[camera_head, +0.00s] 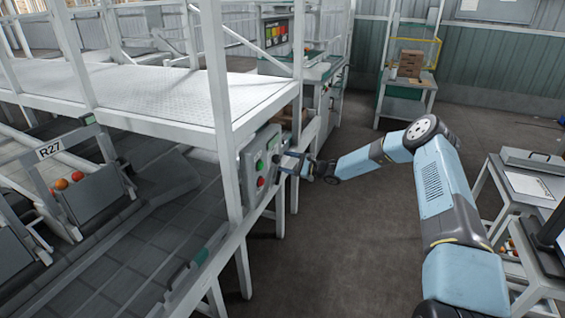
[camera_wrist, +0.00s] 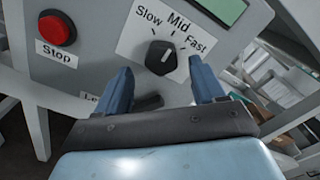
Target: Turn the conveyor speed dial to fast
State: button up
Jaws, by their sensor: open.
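The speed dial (camera_wrist: 161,57) is a black knob on a grey control panel (camera_wrist: 85,75), below the printed words Slow, Mid and Fast. A small pale mark shows on the knob, but I cannot tell surely which word it points to. My gripper (camera_wrist: 159,65) is open, with one blue finger to the left of the dial and one to the right. No contact between fingers and knob is clear. In the head view my gripper (camera_head: 290,164) is at the face of the panel box (camera_head: 249,178), and the dial is hard to make out there.
A red Stop button (camera_wrist: 57,28) sits left of the dial, and a green display (camera_wrist: 222,9) is above right. A lower label is partly hidden by my left finger. White frame posts (camera_head: 224,110) stand beside the panel. The floor (camera_head: 330,245) to the right is clear.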

aim_at(279, 160)
jog(key=shift+x, duration=1.6)
jog(key=shift+c, duration=0.3)
